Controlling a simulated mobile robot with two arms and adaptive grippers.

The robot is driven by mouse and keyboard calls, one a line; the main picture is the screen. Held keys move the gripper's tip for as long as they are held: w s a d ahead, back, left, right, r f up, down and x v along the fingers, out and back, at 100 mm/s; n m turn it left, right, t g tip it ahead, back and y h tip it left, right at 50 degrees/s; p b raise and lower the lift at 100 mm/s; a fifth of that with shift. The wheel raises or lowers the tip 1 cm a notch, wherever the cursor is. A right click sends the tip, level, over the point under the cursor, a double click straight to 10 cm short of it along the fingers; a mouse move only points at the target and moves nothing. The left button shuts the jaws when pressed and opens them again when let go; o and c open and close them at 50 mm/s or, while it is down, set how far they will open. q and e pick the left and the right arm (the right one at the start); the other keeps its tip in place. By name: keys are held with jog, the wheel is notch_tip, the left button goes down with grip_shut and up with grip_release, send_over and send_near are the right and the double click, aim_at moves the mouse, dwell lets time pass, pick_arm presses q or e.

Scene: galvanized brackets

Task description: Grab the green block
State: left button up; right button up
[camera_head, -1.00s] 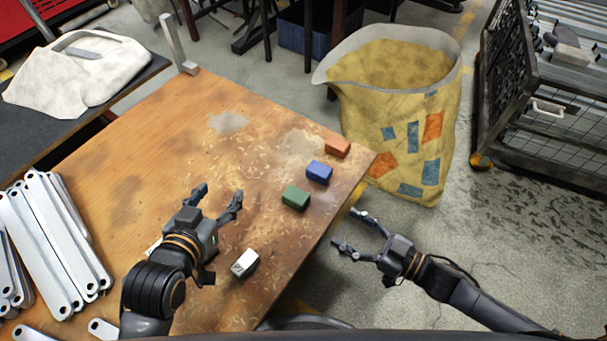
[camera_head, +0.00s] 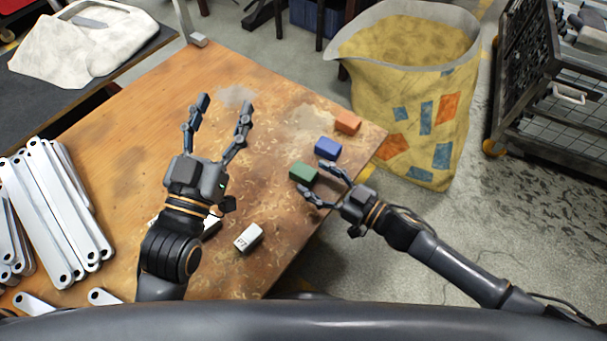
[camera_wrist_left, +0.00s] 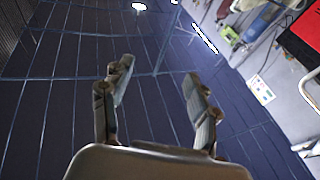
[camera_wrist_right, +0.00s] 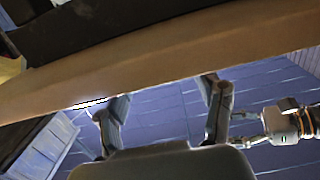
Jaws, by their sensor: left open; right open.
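The green block (camera_head: 303,173) lies on the wooden table (camera_head: 130,150) near its right edge. My right gripper (camera_head: 311,179) is open, with its fingertips close to the green block's near and right sides. I cannot tell whether they touch it. In the right wrist view my right gripper (camera_wrist_right: 165,105) shows open fingers under the table's edge, and no green block is seen there. My left gripper (camera_head: 224,104) is open and empty above the table, left of the green block. In the left wrist view my left gripper (camera_wrist_left: 155,85) points towards the ceiling.
A blue block (camera_head: 327,148) and an orange block (camera_head: 347,122) lie beyond the green one. A white block (camera_head: 248,237) lies nearer. Several metal brackets (camera_head: 55,215) lie at the left. A yellow bag (camera_head: 405,95) stands past the table's right corner.

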aim_at(303, 175)
jog(key=shift+x, duration=1.2)
jog(key=c, duration=1.4)
pick_arm(q)
jog(key=r+t, duration=0.1)
jog(key=s+r+t+h, duration=0.1)
jog(key=r, duration=0.1)
jog(key=shift+d+r, duration=0.1)
pick_arm(e)
grip_shut()
